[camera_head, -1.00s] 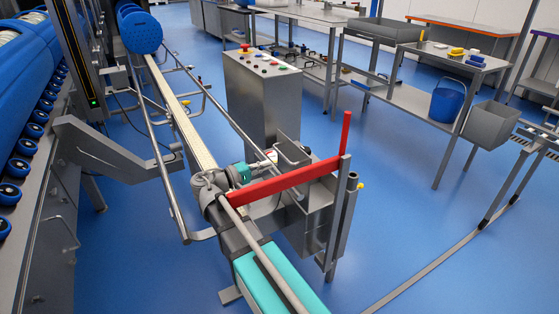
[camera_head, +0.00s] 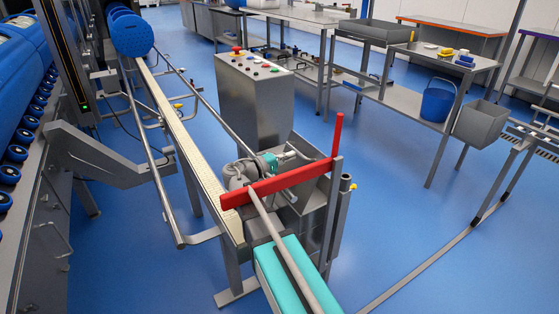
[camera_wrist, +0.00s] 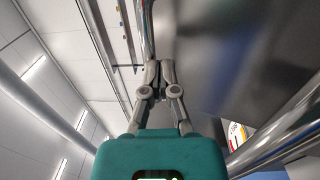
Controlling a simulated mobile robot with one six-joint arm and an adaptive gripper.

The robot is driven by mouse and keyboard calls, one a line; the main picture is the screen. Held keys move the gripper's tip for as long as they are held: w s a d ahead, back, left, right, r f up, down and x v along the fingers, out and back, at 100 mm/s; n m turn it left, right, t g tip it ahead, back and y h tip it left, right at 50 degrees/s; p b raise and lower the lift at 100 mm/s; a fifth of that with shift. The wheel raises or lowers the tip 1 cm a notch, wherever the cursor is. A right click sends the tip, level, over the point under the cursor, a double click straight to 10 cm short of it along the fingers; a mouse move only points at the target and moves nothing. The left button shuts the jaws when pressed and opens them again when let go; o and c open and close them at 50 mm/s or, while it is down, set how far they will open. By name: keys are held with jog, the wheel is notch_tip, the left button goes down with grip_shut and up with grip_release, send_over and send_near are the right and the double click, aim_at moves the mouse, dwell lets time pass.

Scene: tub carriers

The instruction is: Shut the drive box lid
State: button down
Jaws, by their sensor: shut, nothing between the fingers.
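A grey steel box (camera_head: 312,212), which looks like the drive box, stands behind and below a red bar (camera_head: 282,183) in the head view. The bar hides part of it, so I cannot make out how far its lid stands open. My gripper (camera_head: 291,155) is behind the red bar, close to the box's bent steel rod. I cannot tell if they touch. In the wrist view my gripper (camera_wrist: 159,66) has its fingers together and empty. A grey steel panel (camera_wrist: 225,50) lies just right of the fingertips.
A control cabinet (camera_head: 250,95) with buttons stands behind the arm. A long pale conveyor (camera_head: 185,145) with side rails runs at left. A steel post (camera_head: 333,215) stands right of the box. Open blue floor (camera_head: 400,225) lies to the right.

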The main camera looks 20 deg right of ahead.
jog(key=shift+w+d, duration=0.2)
jog(key=shift+d, duration=1)
jog(key=shift+d, duration=0.15)
